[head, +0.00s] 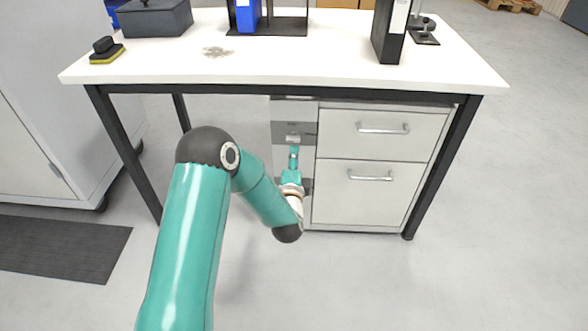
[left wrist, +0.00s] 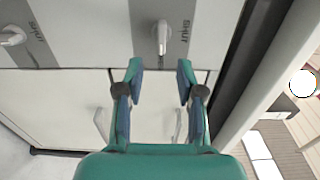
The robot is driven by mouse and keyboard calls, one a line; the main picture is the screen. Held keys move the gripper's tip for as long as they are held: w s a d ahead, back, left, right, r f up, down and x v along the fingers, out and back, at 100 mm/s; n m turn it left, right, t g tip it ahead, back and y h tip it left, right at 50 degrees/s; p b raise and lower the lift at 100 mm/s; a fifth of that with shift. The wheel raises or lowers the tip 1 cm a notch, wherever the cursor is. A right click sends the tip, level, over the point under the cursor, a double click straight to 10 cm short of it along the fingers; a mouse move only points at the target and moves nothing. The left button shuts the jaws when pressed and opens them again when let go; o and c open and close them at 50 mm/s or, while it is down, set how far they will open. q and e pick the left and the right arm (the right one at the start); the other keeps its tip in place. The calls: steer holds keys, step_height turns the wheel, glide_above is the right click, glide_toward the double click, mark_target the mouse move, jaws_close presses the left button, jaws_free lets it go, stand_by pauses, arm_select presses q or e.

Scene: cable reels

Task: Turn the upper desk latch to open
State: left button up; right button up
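The upper desk latch (head: 293,138) is a small pale handle on the grey strip left of the drawers. In the left wrist view, which is turned sideways, the upper latch (left wrist: 162,36) has its lever pointing down the picture, toward the drawer fronts, beside the word SHUT. My left gripper (head: 294,154) is in front of the strip, just below the latch in the head view. In the left wrist view my left gripper (left wrist: 160,68) is open and empty, and the latch shows just beyond and between its fingertips. I cannot tell whether they touch. My right gripper is not in view.
A second latch (left wrist: 12,36), also marked SHUT, is at the wrist view's left edge. Two drawers with bar handles, an upper drawer (head: 345,143) and a lower drawer (head: 335,202), are right of the strip. The white desktop (head: 290,62) overhangs above. Floor in front is clear.

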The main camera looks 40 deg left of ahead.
arm_select(q)
steer(key=v, duration=0.4)
steer(key=shift+s+d, duration=0.1)
stand_by(0.3)
